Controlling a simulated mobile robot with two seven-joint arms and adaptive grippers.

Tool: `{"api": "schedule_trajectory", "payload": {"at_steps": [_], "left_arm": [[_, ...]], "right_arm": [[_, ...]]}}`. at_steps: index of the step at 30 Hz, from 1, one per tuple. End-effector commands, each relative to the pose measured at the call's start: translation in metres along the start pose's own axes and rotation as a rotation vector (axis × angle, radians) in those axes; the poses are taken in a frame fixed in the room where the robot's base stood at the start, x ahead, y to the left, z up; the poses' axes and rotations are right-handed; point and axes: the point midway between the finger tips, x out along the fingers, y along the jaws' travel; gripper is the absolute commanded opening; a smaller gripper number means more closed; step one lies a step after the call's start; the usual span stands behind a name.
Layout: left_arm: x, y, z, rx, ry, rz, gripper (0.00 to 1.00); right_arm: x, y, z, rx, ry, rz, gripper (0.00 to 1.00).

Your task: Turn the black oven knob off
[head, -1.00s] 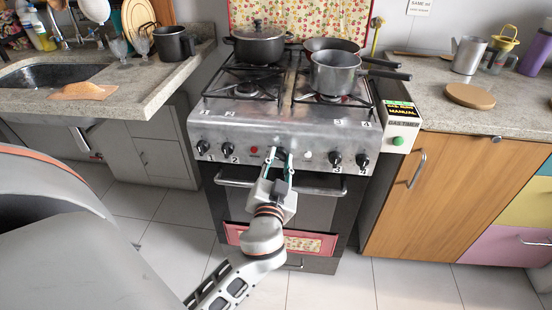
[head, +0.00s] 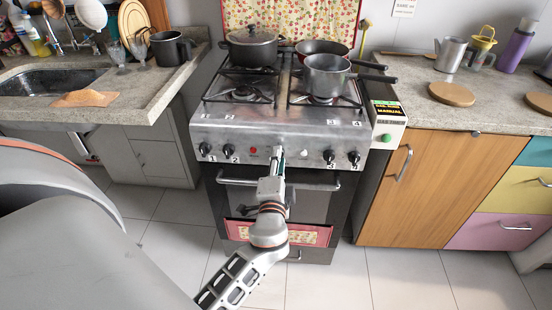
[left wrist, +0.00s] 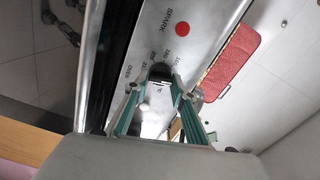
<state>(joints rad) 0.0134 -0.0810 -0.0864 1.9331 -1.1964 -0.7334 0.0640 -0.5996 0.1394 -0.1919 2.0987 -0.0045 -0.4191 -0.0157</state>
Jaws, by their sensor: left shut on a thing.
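The black oven knob (left wrist: 160,71) sits in the middle of the stove's front panel (head: 300,135). In the left wrist view it lies between my fingertips, with the dial markings and the word SPARK printed near it. My left gripper (head: 278,152) reaches up to the panel from the front and is shut on this knob. It also shows in the left wrist view (left wrist: 160,80), one finger on each side of the knob. In the head view the gripper mostly hides the knob. My right gripper is not in view.
Black burner knobs flank the oven knob, two on the left (head: 228,151) and two on the right (head: 329,157). A red button (head: 253,150) is close at its left. The oven handle (head: 230,182) crosses below. Pots (head: 325,77) stand on the stove top.

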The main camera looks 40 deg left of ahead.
Motion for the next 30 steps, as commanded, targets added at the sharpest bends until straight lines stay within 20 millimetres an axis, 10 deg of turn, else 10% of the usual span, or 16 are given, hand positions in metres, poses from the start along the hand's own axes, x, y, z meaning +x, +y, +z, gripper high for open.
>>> {"api": "schedule_trajectory", "payload": {"at_steps": [29, 30], "left_arm": [[0.0, 0.0009, -0.0005, 0.234, 0.002, 0.0, 0.03], [0.0, 0.0009, -0.0005, 0.234, 0.002, 0.0, 0.27]], "right_arm": [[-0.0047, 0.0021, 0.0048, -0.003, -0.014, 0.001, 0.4], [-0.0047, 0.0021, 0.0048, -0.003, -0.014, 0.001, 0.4]]}}
